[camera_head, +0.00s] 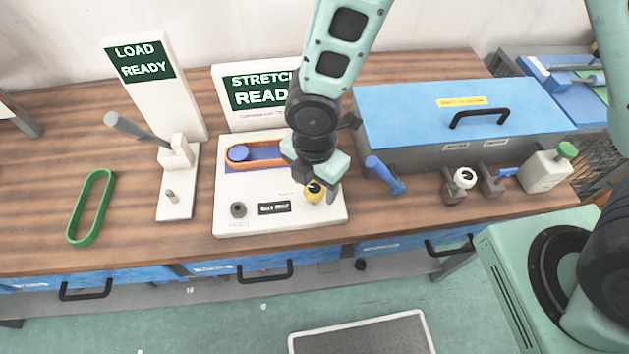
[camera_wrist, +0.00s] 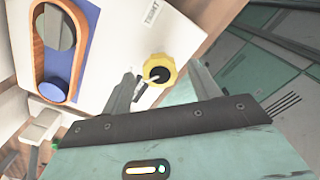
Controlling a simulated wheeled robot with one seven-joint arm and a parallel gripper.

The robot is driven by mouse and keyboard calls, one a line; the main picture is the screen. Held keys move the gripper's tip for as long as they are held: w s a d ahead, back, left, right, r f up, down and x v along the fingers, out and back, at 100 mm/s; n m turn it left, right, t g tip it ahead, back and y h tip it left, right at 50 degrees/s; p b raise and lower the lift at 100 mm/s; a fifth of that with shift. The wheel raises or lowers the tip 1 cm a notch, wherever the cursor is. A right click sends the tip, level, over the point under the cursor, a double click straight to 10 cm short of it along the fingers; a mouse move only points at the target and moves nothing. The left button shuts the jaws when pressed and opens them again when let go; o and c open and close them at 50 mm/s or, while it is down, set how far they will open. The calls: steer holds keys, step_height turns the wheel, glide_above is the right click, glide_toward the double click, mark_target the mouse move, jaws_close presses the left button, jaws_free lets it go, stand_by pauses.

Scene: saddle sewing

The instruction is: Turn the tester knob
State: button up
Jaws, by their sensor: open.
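The white tester (camera_head: 232,188) stands on the wooden bench under a sign reading "STRETCH READY". It bears a yellow knob (camera_head: 314,190) with a dark centre at its right front, and a dark knob (camera_head: 239,209) at its left front. An orange belt (camera_head: 231,162) runs around its pulleys over a blue plate. My gripper (camera_head: 318,187) is open, over the yellow knob and partly hiding it. In the wrist view the yellow knob (camera_wrist: 159,70) shows between the two spread fingertips (camera_wrist: 162,74). I cannot tell whether the fingers touch it.
A white "LOAD READY" stand (camera_head: 172,192) with a lever and a green belt (camera_head: 91,207) are to the left. A blue case (camera_head: 440,98) stands at the right. A blue-handled tool (camera_head: 385,175), small fixtures and a green-capped bottle (camera_head: 546,171) line its front.

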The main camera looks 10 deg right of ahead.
steer(key=shift+f, duration=0.2)
steer(key=c, duration=1)
